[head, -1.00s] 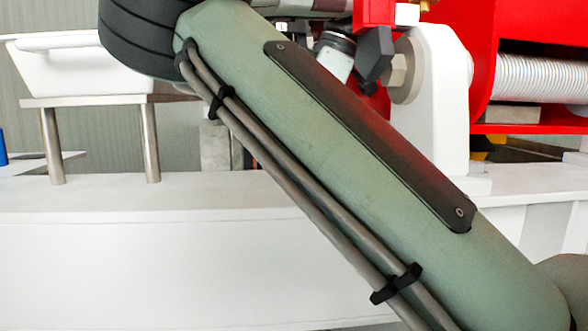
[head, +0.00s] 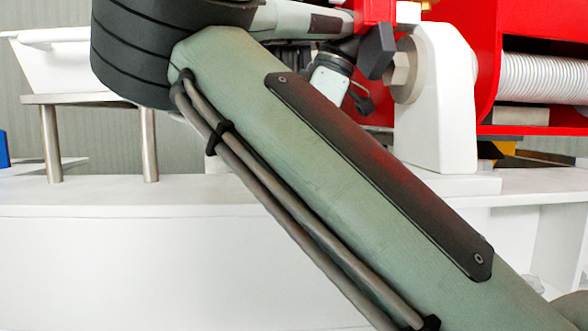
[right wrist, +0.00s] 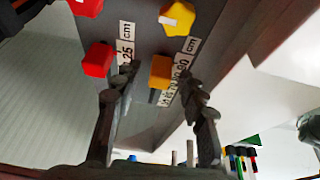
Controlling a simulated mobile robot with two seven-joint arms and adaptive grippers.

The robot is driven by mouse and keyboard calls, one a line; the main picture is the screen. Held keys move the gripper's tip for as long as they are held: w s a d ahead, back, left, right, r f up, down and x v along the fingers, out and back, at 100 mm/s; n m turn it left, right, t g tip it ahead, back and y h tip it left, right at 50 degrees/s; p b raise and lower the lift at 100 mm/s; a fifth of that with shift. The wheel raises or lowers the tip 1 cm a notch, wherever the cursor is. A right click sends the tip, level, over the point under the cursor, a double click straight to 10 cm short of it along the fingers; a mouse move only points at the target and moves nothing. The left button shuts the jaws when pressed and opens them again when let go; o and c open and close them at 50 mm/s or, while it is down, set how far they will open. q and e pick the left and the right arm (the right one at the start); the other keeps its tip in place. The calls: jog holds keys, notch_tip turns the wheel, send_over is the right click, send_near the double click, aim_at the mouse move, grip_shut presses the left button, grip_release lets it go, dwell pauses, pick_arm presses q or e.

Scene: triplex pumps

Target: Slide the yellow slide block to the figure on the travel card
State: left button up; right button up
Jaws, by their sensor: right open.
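In the right wrist view, the yellow slide block (right wrist: 162,71), an orange-yellow block, stands out from a dark grey panel (right wrist: 143,22). A white scale strip (right wrist: 178,78) with figures and "cm" runs beside it. A white card (right wrist: 126,45) that seems to read "25 cm" is on the panel to its left. My right gripper (right wrist: 158,82) is open, with one finger on each side of the block in the picture. I cannot tell whether either finger touches it. My left gripper is not in view.
In the head view, red machinery (head: 545,30), a white bracket (head: 440,110) and a white tray (head: 65,65) stand along a white bench (head: 120,245).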

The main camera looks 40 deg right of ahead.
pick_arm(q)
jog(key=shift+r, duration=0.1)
pick_arm(e)
grip_shut()
dwell(0.5)
